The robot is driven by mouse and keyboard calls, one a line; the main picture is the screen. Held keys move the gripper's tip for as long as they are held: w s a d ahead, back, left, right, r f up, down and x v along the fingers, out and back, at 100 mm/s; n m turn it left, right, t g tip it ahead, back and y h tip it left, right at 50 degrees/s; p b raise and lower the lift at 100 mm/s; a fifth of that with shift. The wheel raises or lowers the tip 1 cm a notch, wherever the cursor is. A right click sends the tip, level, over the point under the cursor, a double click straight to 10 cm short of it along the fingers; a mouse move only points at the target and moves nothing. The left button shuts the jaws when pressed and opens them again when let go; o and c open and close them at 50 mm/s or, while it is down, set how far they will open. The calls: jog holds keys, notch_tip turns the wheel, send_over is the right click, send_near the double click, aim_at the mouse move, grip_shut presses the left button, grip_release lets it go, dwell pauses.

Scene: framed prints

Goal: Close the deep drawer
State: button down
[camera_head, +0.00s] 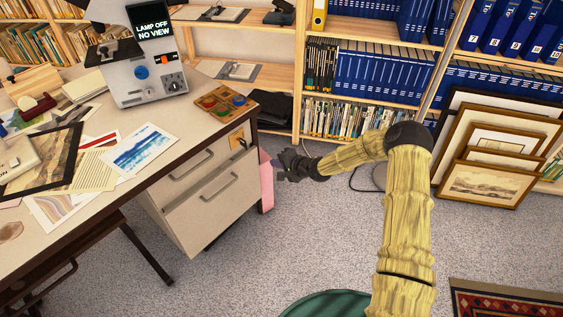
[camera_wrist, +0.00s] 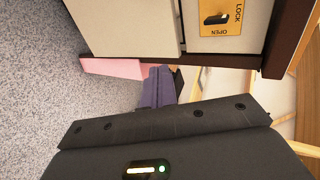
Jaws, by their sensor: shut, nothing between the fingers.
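The deep drawer (camera_head: 218,215) is the lower, taller cream front in the cabinet under the desk, with a bar handle (camera_head: 217,189). A shallower drawer (camera_head: 183,173) sits above it. My gripper (camera_head: 284,167) is shut and empty, right of the cabinet, apart from the drawer handle. In the wrist view a cream panel (camera_wrist: 125,25) lies beyond my gripper.
A pink object (camera_head: 266,181) stands at the cabinet's right side, close to my gripper. The desk (camera_head: 150,165) above holds prints and a grey machine (camera_head: 143,75). Framed pictures (camera_head: 490,185) lean on the shelves at right. Grey carpet (camera_head: 320,235) in front is mostly clear.

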jog(key=v, duration=0.2)
jog(key=shift+s+d+r, duration=0.1)
jog(key=shift+s+d, duration=0.05)
jog(key=shift+d, duration=0.05)
jog(key=s+d+r+n+g+h, duration=0.3)
jog(key=s+d+r+n+h, duration=0.4)
jog(key=s+d+r, duration=0.6)
jog(key=s+d+r+g+h, duration=0.1)
jog(key=s+r, duration=0.3)
jog(key=s, duration=0.5)
jog(key=s+d+r+n+g+h, duration=0.1)
jog(key=s+d+r, duration=0.2)
jog(key=s, duration=0.6)
jog(key=shift+s+d+r, duration=0.25)
jog(key=shift+s+r, duration=0.1)
